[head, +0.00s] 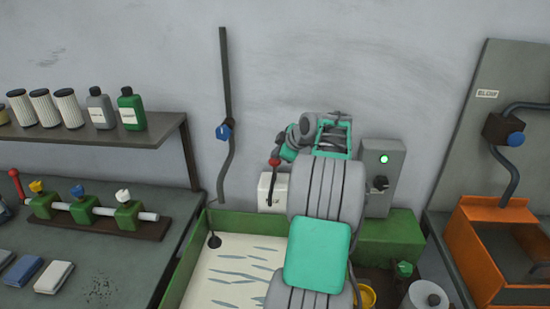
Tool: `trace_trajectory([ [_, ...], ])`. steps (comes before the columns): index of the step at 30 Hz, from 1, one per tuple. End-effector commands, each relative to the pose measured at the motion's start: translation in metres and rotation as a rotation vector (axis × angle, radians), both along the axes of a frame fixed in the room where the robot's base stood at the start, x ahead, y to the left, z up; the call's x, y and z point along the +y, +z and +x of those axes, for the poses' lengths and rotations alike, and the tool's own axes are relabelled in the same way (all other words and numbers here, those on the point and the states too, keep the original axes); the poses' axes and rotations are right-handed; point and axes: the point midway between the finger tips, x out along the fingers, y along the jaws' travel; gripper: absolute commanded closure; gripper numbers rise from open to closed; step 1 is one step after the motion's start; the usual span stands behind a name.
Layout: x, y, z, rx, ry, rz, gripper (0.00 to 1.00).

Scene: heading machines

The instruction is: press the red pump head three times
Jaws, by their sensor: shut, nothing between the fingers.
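My arm rises from the bottom centre and bends left at the top. Another red upright part (15,177) stands at the far left bench. I cannot tell which red part is the pump head.
The green-rimmed tray (187,262) is below my arm. A grey box with a green light (383,158) is to the right. Valves on a pipe (103,211) and a shelf (150,134) with bottles are left. An orange bin (459,244) is at the right.

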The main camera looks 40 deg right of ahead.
Motion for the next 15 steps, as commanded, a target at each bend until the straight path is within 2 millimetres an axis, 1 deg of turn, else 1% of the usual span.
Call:
trace_trajectory([
  [1,0.0002,-0.0037,-0.0005,0.002,0.000,0.003,1.00],
  [15,0.0003,-0.0103,-0.0007,0.004,-0.001,0.004,1.00],
])
